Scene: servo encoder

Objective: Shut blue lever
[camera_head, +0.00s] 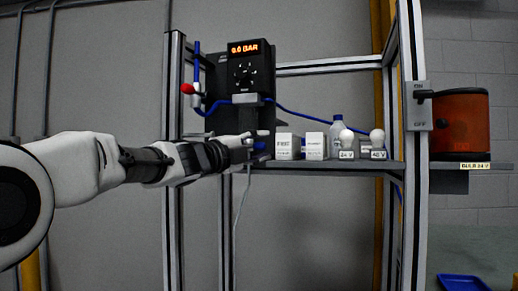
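My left gripper (257,138) is at the end of the white and black arm coming in from the left. It is at the lower part of the black device, just above the shelf. My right gripper is not in view.
The black device (246,72) reads 0.0 BAR. White boxes (288,146), a bottle (337,128) and two bulbs (377,137) stand on the shelf (330,166) to the right. Metal posts (174,220) frame it. An ON/OFF switch (418,105) and orange lamp housing (461,123) are farther right.

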